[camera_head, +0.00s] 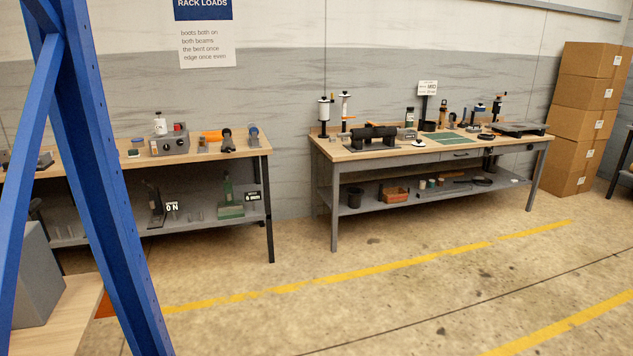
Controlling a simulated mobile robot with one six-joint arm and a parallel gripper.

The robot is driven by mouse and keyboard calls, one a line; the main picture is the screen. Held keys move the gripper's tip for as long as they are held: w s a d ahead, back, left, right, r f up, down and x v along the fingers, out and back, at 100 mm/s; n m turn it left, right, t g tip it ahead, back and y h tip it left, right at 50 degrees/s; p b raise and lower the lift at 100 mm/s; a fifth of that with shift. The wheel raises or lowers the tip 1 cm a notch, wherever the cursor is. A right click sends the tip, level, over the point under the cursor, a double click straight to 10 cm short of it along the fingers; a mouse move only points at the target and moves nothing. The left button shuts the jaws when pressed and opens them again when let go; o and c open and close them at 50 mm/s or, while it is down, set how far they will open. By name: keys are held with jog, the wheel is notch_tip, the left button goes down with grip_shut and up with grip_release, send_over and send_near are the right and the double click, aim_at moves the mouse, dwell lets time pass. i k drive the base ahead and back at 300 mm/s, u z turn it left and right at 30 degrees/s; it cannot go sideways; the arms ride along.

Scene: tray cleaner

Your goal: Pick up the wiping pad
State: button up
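I cannot pick out the wiping pad for certain; the small items on the benches are too small to tell apart. The right workbench (375,151) has a green mat (447,138) and a flat dark tray-like piece (521,129) near its right end. A small white item (418,143) lies near its front edge, left of the mat. My gripper is not in view.
A blue rack upright (98,150) blocks part of the left side. A left bench (245,149) holds several tools. Stacked cardboard boxes (585,98) stand at the right. The floor before the benches is open, with yellow lines (400,261).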

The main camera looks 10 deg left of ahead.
aim_at(133, 153)
jog(key=u, duration=0.4)
jog(key=i, duration=1.6)
jog(key=u, duration=0.65)
jog(key=i, duration=1.3)
jog(key=u, duration=0.25)
